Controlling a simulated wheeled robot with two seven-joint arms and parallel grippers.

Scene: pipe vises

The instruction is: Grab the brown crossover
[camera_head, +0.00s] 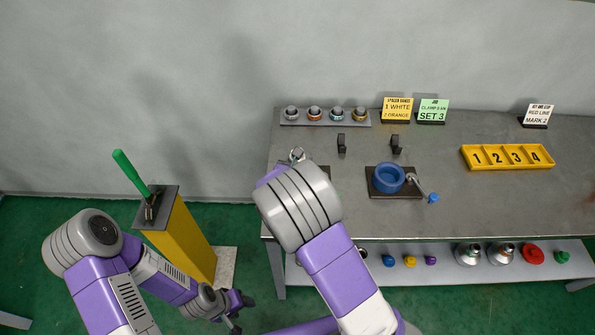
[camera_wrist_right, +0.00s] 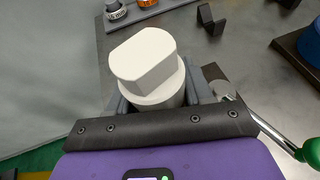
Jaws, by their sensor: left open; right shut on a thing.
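My right gripper (camera_wrist_right: 160,96) is shut on a white piece (camera_wrist_right: 145,58) with a round body and a flat-sided top. In the head view my right wrist hides most of this grip. Several grey fittings with coloured bands stand on a rack (camera_head: 325,124) at the back left of the bench. The rightmost fitting (camera_head: 359,113) has a tan or orange-brown band; I cannot tell whether it is the brown crossover. My left gripper (camera_head: 236,308) is open and empty, low in front of the bench and far from the rack.
A blue ring vise (camera_head: 390,177) with a handle stands on the bench (camera_head: 470,207). A yellow numbered tray (camera_head: 508,156) is to the right. Two black brackets (camera_head: 341,143) stand behind the vise. A yellow pedestal (camera_head: 187,242) with a green-handled tool is left. A lower shelf holds several parts.

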